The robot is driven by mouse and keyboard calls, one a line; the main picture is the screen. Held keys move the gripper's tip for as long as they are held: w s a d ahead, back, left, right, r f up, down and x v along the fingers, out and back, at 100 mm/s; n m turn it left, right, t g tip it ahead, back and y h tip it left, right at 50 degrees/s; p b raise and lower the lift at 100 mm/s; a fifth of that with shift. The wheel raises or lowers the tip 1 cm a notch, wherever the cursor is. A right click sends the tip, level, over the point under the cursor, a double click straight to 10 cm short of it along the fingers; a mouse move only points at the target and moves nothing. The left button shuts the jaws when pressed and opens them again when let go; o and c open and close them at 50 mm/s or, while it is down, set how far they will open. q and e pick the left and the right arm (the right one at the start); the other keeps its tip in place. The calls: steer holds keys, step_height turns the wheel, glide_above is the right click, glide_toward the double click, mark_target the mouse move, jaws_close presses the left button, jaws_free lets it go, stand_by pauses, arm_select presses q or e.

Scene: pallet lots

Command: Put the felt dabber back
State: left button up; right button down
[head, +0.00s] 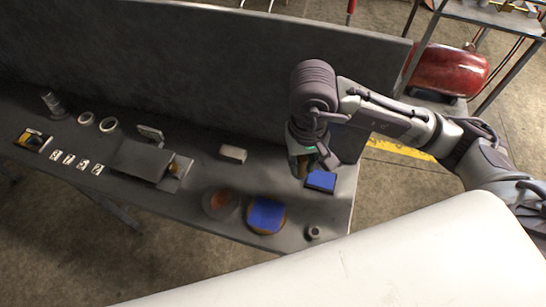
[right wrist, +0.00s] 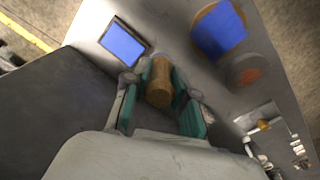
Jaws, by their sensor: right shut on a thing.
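My right gripper (head: 304,160) is above the right part of the grey bench (head: 225,165). In the right wrist view my right gripper (right wrist: 162,78) is shut on a brown cylindrical piece (right wrist: 159,88), which looks like the felt dabber. Its far end is hidden. A blue pad in a dark-rimmed tray (head: 320,181) lies just beside the gripper; this blue pad (right wrist: 122,43) also shows in the right wrist view. My left gripper is in neither view.
A blue square on a round brown piece (head: 267,214), a round dish with a reddish middle (head: 219,203), a small dark cup (head: 313,232) and a pale block (head: 233,153) are nearby. A tall grey panel (head: 200,70) backs the bench. Rings (head: 108,125) lie farther left.

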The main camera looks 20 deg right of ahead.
steer(key=w+a+f, duration=0.1)
steer(key=w, duration=0.1)
steer(key=w+a+f+p, duration=0.1)
steer(key=w+f, duration=0.1)
steer(key=w, duration=0.1)
steer(key=w+a+f, duration=0.1)
steer(key=w+f, duration=0.1)
steer(key=shift+w+p, duration=0.4)
steer(key=shift+w+a+f, duration=0.15)
steer(key=shift+w, duration=0.05)
steer(key=shift+f, duration=0.35)
step_height(320, 180, down, 2)
steer(key=shift+f+p, duration=0.2)
steer(key=shift+p, duration=0.4)
steer(key=shift+f, duration=0.45)
